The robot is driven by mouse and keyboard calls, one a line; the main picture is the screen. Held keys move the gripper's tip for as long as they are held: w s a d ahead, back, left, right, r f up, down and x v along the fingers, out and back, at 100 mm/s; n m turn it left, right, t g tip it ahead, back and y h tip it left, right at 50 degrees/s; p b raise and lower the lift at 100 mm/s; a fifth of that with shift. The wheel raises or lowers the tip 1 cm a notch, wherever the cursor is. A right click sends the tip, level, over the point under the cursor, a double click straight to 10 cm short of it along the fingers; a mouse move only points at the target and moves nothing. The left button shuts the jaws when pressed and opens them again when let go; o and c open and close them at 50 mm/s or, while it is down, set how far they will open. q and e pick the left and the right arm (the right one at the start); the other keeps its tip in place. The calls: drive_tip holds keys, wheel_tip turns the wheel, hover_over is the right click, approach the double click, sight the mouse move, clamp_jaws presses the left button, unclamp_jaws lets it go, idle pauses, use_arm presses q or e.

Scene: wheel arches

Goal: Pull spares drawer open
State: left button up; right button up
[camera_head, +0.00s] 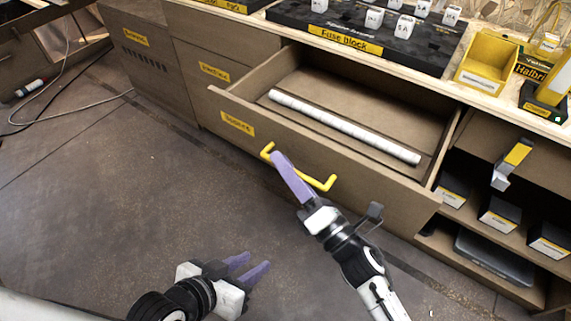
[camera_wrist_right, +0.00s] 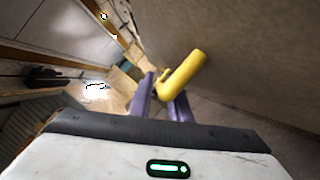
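The spares drawer (camera_head: 238,123) stands pulled out from the workbench, with its inside showing. A long pale tube (camera_head: 345,127) lies in it. Its yellow handle (camera_head: 325,184) is on the drawer front. My right gripper (camera_head: 283,165) is at the handle's left part; in the right wrist view, the yellow handle (camera_wrist_right: 182,77) passes between the purple fingers (camera_wrist_right: 162,103), which look closed on it. My left gripper (camera_head: 249,264) is low over the floor, empty, its fingers apart, away from the drawer.
The fuse block (camera_head: 345,40) and a yellow bin (camera_head: 488,62) stand on the bench top. Closed drawers are left of the spares drawer. Open shelves with several boxes (camera_head: 499,214) are at right. The floor (camera_head: 130,190) in front is mostly clear; a cable lies at far left.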

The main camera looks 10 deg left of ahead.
drive_tip(key=p+v, duration=0.1)
drive_tip(key=v, duration=0.9)
drive_tip(key=shift+s+d, duration=0.1)
drive_tip(key=shift+d, duration=0.05)
